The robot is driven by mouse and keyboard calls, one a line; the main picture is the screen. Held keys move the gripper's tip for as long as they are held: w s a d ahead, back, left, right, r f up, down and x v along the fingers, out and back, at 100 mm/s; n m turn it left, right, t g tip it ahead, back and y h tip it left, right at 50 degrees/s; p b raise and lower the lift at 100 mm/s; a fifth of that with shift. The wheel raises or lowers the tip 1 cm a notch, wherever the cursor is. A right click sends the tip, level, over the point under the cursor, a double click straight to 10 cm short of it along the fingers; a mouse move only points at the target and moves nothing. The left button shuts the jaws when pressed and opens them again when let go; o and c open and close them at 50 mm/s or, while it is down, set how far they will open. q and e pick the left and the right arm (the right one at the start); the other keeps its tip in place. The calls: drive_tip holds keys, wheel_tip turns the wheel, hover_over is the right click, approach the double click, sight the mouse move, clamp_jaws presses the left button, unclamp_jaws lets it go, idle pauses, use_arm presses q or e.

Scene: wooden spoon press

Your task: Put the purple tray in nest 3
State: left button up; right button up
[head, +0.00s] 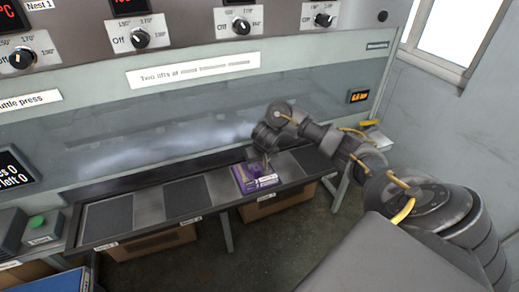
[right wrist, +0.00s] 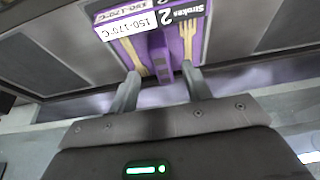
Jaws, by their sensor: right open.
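The purple tray (head: 245,186) sits at the third dark pad from the left on the press ledge; whether it is fully seated I cannot tell. In the right wrist view the tray (right wrist: 207,48) shows a purple upright handle (right wrist: 161,60), light wooden cutlery and a label reading "Strokes 2" and "150-170°C". My right gripper (head: 264,163) is over the tray. In the wrist view its fingers (right wrist: 160,84) are apart, on either side of the handle's near end, with gaps showing. My left gripper is out of view.
Other dark pads lie left (head: 108,219), left of centre (head: 185,197) and right (head: 312,158), bare apart from my arm nearby. The ledge labels are too small to read. A clear panel (head: 150,140) rises behind the ledge. A green button (head: 37,221) is at far left.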

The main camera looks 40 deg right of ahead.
use_arm(q)
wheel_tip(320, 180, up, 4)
drive_tip(key=p, duration=0.2)
drive_tip(key=shift+p, duration=0.35)
use_arm(e)
drive_tip(key=v, duration=0.5)
drive_tip(key=shift+s+r, duration=0.15)
drive_tip(key=shift+r, duration=0.25)
drive_tip(key=shift+a+f, duration=0.1)
drive_tip(key=shift+a, duration=0.05)
